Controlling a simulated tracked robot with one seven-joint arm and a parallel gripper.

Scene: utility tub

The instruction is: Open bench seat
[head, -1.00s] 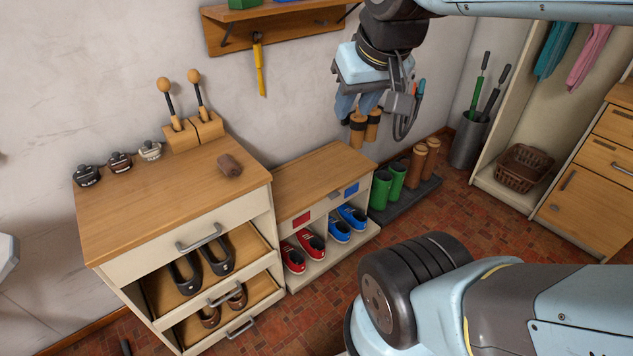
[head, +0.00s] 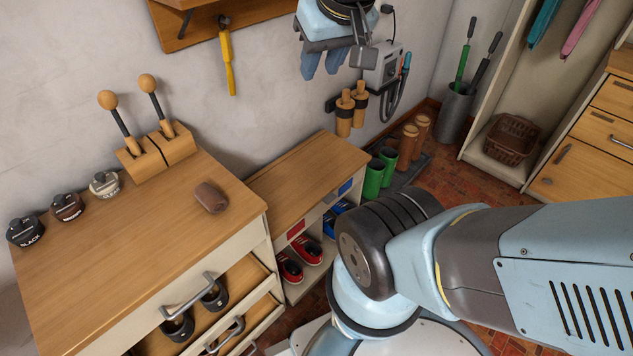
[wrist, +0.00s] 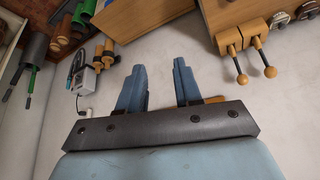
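The bench (head: 308,178) has a flat wooden seat and stands against the wall, right of the shoe cabinet. Its seat lies flat and looks closed. Red shoes and blue shoes sit in its open front, below a red tag and a blue tag. My gripper (head: 322,66) hangs above and behind the bench near the wall, well clear of the seat. In the wrist view its two blue fingers (wrist: 158,75) are apart with nothing between them. The bench seat (wrist: 135,18) also shows there, upside down. My own arm hides the bench's lower right part.
The shoe cabinet (head: 120,240) at left carries a brown block (head: 211,197), two levers (head: 150,130) and several polish tins. A wall shelf with a hanging yellow tool (head: 227,62) is above. Green boots (head: 375,177) and brown boots stand right of the bench.

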